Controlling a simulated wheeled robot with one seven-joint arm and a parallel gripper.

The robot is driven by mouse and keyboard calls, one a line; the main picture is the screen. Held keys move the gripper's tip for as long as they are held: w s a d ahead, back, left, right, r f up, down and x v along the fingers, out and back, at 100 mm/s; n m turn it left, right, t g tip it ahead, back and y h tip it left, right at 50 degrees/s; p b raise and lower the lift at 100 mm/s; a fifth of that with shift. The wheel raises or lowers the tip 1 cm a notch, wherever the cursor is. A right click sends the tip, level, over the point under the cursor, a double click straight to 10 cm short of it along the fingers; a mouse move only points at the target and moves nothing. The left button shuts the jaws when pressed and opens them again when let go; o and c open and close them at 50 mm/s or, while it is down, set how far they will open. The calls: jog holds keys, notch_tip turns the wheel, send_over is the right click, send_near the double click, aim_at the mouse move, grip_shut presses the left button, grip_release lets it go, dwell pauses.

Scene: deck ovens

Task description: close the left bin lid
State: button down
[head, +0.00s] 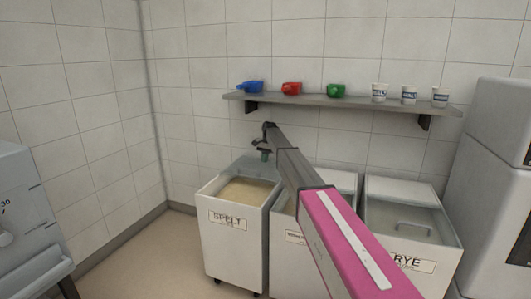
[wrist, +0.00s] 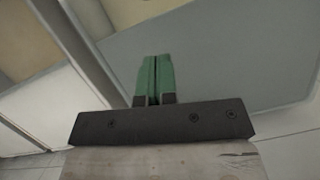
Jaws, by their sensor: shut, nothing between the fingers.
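The left bin (head: 231,249), labelled SPELT, stands at the left of the row in the head view. Its top is open and tan grain (head: 246,192) shows inside. Its grey lid (head: 255,168) appears raised at the back of the bin, partly hidden by my arm. My gripper (head: 265,154) is above the rear of this bin, close to the raised lid; I cannot tell if they touch. In the wrist view my gripper's green fingers (wrist: 155,78) are together and empty, in front of a flat grey panel (wrist: 220,55).
A middle bin (head: 283,252) stands beside it, mostly behind my arm. The RYE bin (head: 405,262) at right has its clear lid (head: 400,208) down. A wall shelf (head: 310,98) with scoops and cups is above. Floor (head: 150,260) is free at left.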

aim_at(261, 174)
jog(key=shift+x, duration=1)
jog(key=shift+s+a+f, duration=0.1)
jog(key=shift+s+a, duration=0.2)
jog(key=shift+s, duration=0.3)
jog(key=shift+s+a+f, duration=0.1)
jog(key=shift+s+a, duration=0.25)
jog(key=shift+s, duration=0.3)
jog(key=shift+s+a+f, duration=0.1)
jog(key=shift+s+a, duration=0.2)
jog(key=shift+s, duration=0.1)
jog(key=s+a, duration=0.4)
jog(key=s, duration=0.7)
jog(key=s+a, duration=0.4)
jog(key=s, duration=0.7)
jog(key=shift+s, duration=0.15)
